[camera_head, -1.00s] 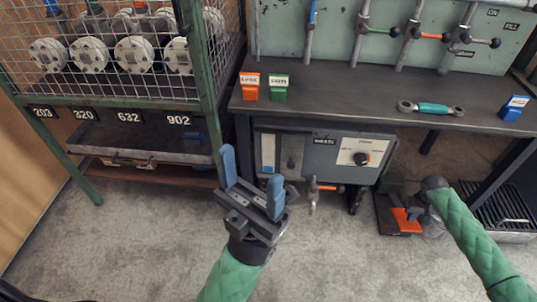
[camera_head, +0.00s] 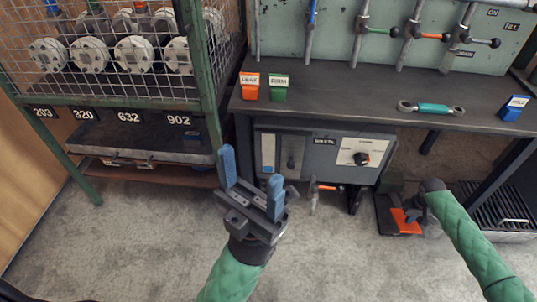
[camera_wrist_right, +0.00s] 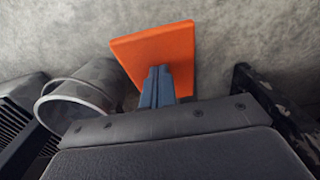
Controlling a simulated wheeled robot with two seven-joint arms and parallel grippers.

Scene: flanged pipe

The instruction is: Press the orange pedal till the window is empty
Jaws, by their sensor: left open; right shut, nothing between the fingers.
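The orange pedal (camera_head: 406,222) sits low near the floor at the right, on a dark base below the bench. It also shows in the right wrist view as a flat orange plate (camera_wrist_right: 165,48). My right gripper (camera_wrist_right: 157,75) is shut and empty, its blue fingertips over the pedal's face; I cannot tell whether they touch it. A grey unit under the bench has a dial, and a pale upright strip (camera_head: 267,153) at its left may be the window; its contents are too small to tell. My left gripper (camera_head: 251,172) is open and empty in front of the unit.
A wire cage rack (camera_head: 120,80) with round flanged parts stands at the left. The dark bench (camera_head: 340,98) holds orange, green and blue tags and a teal-handled tool (camera_head: 432,108). A small orange-handled tap (camera_head: 320,190) hangs below the unit. A floor grate (camera_head: 500,208) lies right of the pedal.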

